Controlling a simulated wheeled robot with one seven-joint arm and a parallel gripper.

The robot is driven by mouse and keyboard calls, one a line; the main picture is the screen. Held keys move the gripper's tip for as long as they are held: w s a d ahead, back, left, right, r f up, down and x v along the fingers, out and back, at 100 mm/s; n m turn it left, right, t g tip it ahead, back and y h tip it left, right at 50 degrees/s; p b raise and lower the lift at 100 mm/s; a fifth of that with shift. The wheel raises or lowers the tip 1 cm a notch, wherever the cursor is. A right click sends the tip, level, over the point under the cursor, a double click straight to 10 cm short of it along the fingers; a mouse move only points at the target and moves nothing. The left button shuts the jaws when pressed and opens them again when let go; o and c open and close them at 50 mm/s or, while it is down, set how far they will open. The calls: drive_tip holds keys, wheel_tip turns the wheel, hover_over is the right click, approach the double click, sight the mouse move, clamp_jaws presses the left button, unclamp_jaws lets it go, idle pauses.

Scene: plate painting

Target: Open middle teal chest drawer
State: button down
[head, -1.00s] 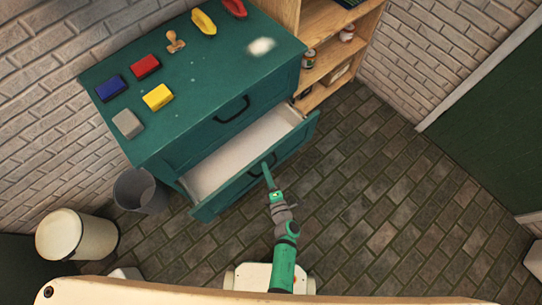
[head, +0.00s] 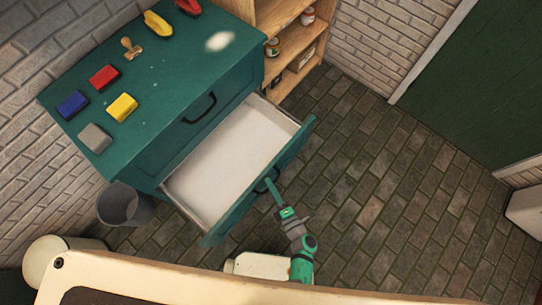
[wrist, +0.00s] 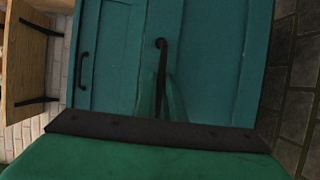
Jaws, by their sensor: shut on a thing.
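The teal chest (head: 145,75) stands against the brick wall at the upper left of the head view. Its middle drawer (head: 228,160) is pulled well out, and its pale inside looks empty. My gripper (head: 271,184) is at the drawer front and shut on the dark drawer handle (head: 260,187). In the wrist view the handle (wrist: 161,70) runs down from its upper mount, and its lower part is hidden behind my gripper (wrist: 165,105). The upper drawer, with its own black handle (head: 200,108), is shut.
On the chest top lie blue (head: 72,104), red (head: 104,77), yellow (head: 122,107) and grey (head: 95,138) blocks. A grey bin (head: 124,205) stands left of the open drawer. Wooden shelves (head: 290,45) adjoin the chest.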

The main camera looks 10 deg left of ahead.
drive_tip(key=shift+a, duration=0.1)
drive_tip(key=c, duration=1.9)
unclamp_jaws()
drive_tip(key=shift+o, duration=0.2)
drive_tip(key=v, duration=1.1)
drive_tip(key=shift+w, duration=0.1)
drive_tip(key=s+r+m+h, duration=0.2)
drive_tip(key=r+m+h, duration=0.1)
drive_tip(key=r+m, duration=0.5)
drive_tip(key=s+a+r+m+t+h, duration=0.1)
drive_tip(key=s+r+m+h, duration=0.1)
drive_tip(key=r+m, duration=0.7)
drive_tip(key=s+a+r+m+h, duration=0.1)
drive_tip(key=r+m+h, duration=0.3)
drive_tip(key=r+m, duration=0.4)
drive_tip(key=shift+s+a+r+t+h, duration=0.2)
drive_tip(key=shift+s+r+t+h, duration=0.1)
drive_tip(key=shift+s+r, duration=0.5)
